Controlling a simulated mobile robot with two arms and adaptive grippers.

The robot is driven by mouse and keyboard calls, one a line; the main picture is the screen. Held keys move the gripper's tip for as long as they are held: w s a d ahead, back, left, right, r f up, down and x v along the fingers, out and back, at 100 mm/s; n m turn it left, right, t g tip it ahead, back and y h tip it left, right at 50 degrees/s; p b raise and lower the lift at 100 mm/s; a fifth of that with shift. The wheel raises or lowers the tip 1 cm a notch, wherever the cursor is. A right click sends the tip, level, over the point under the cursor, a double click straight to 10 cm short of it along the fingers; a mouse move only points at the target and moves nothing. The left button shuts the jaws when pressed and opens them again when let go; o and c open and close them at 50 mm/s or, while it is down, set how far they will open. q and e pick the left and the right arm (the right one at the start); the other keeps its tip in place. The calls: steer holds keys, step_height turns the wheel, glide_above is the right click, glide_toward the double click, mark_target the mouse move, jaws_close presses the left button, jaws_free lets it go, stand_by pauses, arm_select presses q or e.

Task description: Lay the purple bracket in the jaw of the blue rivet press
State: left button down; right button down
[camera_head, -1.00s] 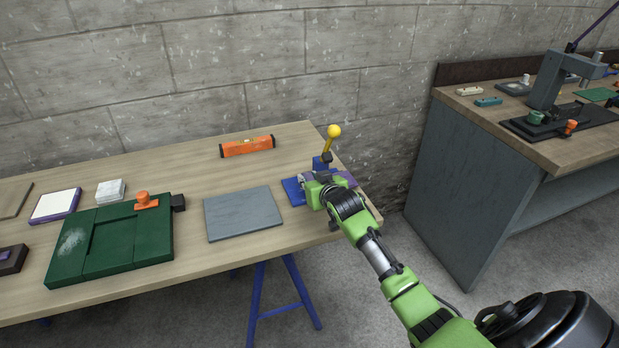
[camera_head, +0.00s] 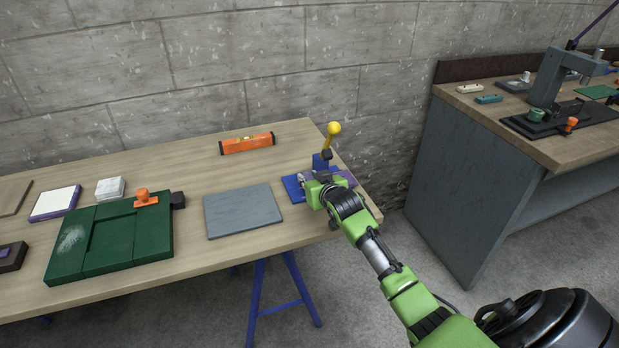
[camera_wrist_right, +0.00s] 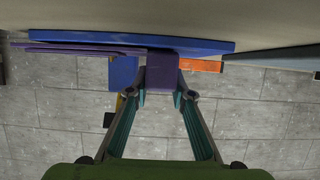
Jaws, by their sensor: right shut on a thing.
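The blue rivet press (camera_head: 292,188) stands at the right end of the wooden table, with a yellow ball on its lever. My right gripper (camera_head: 313,181) is over the press base, shut on the purple bracket (camera_head: 345,177). In the right wrist view my right gripper (camera_wrist_right: 162,92) pinches the bracket's upright purple part (camera_wrist_right: 162,72). The bracket's long flat part runs to the left, close along the blue base (camera_wrist_right: 205,46). Whether it touches the base or sits in the jaw I cannot tell; my gripper hides much of it in the head view. My left gripper is not in view.
A grey plate (camera_head: 243,211) lies left of the press, and an orange level (camera_head: 247,144) lies behind it. A green fixture (camera_head: 110,245) with an orange knob is farther left. A second bench (camera_head: 470,190) stands to the right across a gap. The wall is close behind.

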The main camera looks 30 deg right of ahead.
steer(key=shift+f, duration=0.15)
steer(key=c, duration=1.7)
jaws_free()
steer(key=shift+f, duration=0.1)
steer(key=v, duration=1.2)
